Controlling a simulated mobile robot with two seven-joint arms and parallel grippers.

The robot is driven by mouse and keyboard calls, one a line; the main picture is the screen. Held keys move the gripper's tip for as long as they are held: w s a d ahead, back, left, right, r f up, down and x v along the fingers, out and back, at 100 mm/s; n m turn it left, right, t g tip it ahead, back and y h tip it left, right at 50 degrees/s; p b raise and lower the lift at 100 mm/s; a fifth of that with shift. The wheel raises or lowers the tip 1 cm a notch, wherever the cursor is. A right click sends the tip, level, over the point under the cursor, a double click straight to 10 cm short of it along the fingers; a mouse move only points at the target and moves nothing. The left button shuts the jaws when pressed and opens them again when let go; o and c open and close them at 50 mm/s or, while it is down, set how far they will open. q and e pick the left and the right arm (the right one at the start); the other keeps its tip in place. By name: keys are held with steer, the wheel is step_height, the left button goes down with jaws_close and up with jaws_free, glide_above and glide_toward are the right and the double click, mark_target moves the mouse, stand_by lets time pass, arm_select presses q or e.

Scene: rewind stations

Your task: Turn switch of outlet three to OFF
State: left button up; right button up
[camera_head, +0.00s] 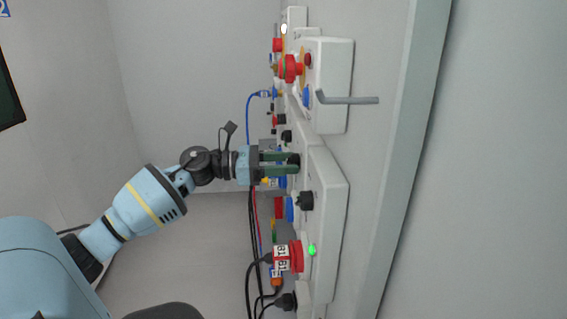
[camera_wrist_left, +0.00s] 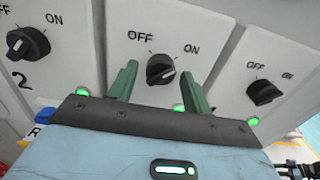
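In the left wrist view, a black rotary switch (camera_wrist_left: 160,69) on a white panel has OFF at its upper left and ON at its upper right. Its number is hidden behind my gripper. The switch to its left (camera_wrist_left: 27,43) has the number 2 below it, and another black switch (camera_wrist_left: 264,90) is to the right. My left gripper (camera_wrist_left: 160,82) is open, with one green finger on each side of the middle switch. A gap shows between fingers and knob. In the head view, the left gripper (camera_head: 279,163) reaches the panel at a dark knob. My right gripper is not in view.
Green lamps (camera_wrist_left: 82,93) are lit under the switches. In the head view, a plug labelled B1 (camera_head: 281,258) and several cables stick out below the gripper. A box with a red button (camera_head: 290,68) and a grey handle (camera_head: 345,99) stand above it.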

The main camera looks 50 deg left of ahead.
arm_select(q)
steer(key=c, duration=0.8)
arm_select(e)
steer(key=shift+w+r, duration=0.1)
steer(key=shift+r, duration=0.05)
arm_select(q)
steer(key=n+p, duration=0.3)
steer(key=n, duration=0.6)
steer(key=n+p, duration=0.4)
steer(key=n, duration=0.4)
steer(key=shift+s+d+r+n, duration=0.1)
steer(key=shift+r+n, duration=0.1)
steer(key=shift+n, duration=0.2)
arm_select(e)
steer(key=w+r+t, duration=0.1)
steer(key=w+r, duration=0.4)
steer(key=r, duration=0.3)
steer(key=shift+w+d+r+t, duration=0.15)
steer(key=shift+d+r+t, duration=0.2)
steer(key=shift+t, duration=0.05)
arm_select(q)
steer(key=o, duration=1)
steer(key=shift+c, duration=0.2)
